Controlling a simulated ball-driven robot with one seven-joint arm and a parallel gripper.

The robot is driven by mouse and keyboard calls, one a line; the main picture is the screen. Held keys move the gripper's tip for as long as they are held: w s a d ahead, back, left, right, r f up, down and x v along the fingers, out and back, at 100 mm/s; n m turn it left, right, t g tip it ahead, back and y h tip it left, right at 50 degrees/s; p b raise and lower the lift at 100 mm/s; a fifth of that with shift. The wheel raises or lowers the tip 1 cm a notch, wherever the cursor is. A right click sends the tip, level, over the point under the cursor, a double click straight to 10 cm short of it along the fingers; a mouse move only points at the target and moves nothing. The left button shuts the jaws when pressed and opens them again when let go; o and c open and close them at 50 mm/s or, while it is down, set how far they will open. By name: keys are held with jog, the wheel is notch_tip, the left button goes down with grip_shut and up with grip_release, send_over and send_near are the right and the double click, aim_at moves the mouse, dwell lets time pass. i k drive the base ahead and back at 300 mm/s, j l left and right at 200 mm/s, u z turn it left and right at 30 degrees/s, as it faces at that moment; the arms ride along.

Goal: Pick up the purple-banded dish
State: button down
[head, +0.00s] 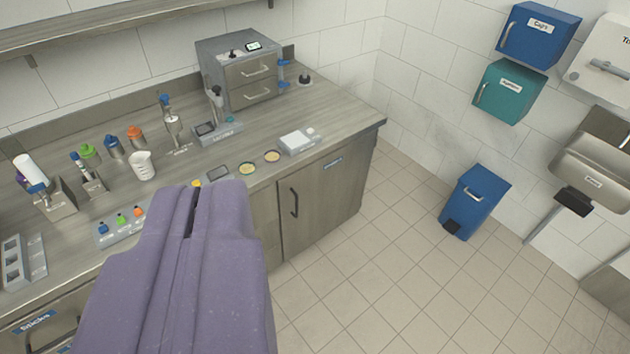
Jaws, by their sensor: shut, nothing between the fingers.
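Two small round yellowish dishes lie near the front edge of the counter in the head view: a left dish (247,168) and a right dish (272,156). They are too small to tell the colour of any band. A small yellow item (196,183) shows just above my gripper, mostly hidden behind it. My gripper (192,212) is purple, shut and empty. It fills the lower left of the view, in front of the counter and apart from both dishes. It hides part of the counter's front edge.
The counter (330,112) carries a grey drawer unit (240,68), a white beaker (143,166), a small scale (297,141) and several coloured-cap bottles. A blue bin (475,202) stands on the floor at right. The tiled floor (400,290) between is clear.

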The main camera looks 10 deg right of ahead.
aim_at(270, 156)
jog(key=k, duration=0.15)
jog(key=i+l, duration=0.2)
jog(key=i, duration=0.35)
jog(key=i+l, duration=0.2)
jog(key=i, duration=0.3)
jog(key=i+l, duration=0.15)
jog(key=i, duration=0.4)
jog(key=i+l, duration=0.2)
jog(key=i, duration=0.35)
jog(key=i+l+z, duration=0.1)
jog(key=i, duration=0.4)
jog(key=i+l, duration=0.25)
jog(key=i, duration=0.3)
